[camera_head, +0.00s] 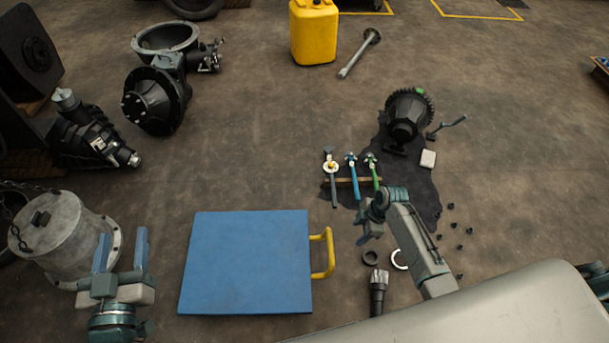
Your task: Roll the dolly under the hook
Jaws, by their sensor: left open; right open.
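The dolly (245,262) is a flat blue platform on the floor at centre left. Its yellow handle (328,253) sticks out on the right side. My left gripper (121,250) is open and empty, left of the dolly, with its fingers pointing away from me, in front of a grey cylindrical housing. My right gripper (366,222) is open and empty, to the right of the handle and apart from it. A dark chain (28,187) lies over or hangs by the grey housing at the left edge. I cannot make out a hook.
The grey housing (68,240) stands close left of the dolly. Several dark machine parts (155,98) lie behind it. A dark oil stain with tools and a gear (408,112) is at the right. A yellow canister (314,32) stands far back. The floor behind the dolly is clear.

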